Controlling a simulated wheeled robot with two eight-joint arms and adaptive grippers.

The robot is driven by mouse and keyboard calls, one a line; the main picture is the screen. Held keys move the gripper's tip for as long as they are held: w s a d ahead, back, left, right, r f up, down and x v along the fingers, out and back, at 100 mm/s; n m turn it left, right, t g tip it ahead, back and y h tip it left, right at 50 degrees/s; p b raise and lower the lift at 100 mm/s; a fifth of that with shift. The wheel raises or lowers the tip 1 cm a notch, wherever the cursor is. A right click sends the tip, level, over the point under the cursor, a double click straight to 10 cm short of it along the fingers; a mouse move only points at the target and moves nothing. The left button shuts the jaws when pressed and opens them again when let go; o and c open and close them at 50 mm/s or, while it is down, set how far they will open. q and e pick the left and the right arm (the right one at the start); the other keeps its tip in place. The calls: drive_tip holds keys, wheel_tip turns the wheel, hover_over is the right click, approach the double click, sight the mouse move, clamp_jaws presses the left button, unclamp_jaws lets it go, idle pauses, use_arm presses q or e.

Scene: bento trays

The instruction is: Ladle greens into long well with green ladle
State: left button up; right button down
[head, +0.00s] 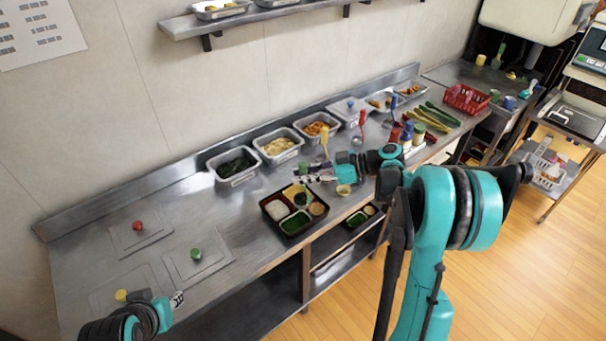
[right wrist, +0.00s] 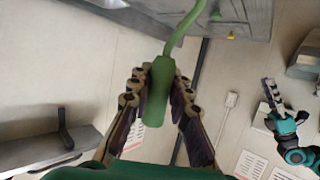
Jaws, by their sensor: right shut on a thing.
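My right gripper (head: 312,175) is shut on the green ladle (right wrist: 158,92). In the right wrist view the handle sits between both fingers, and its neck curves out of the top edge. In the head view the gripper is just above and behind the dark bento tray (head: 264,205). A small green shape in the tray's back part may be the ladle bowl; I cannot tell. The tray's front long well holds greens (head: 295,222). The metal pan (head: 238,181) of dark greens stands behind, to the left. My left gripper (head: 177,299) is at the lower left, away from the tray; its opening is unclear.
Flat lids with red (head: 137,226), green (head: 196,254) and yellow (head: 121,295) knobs lie left.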

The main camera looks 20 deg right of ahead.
wheel_tip(320, 180, down, 3)
drive_tip(key=shift+r+b, duration=0.1)
drive_tip(key=shift+b, duration=0.7)
drive_tip(key=s+a+f+n+t+h, duration=0.1)
drive_tip(key=s+a+f+n+h, duration=0.1)
drive_tip(key=a+f+n+h, duration=0.1)
drive_tip(key=s+a+f+n+t+h+p, duration=0.1)
drive_tip(key=s+a+f+n+t+h, duration=0.1)
drive_tip(key=a+f+h, duration=0.4)
drive_tip(key=a+n+h, duration=0.1)
drive_tip(key=a+h, duration=0.1)
drive_tip(key=shift+a+h, duration=0.3)
idle(1.0)
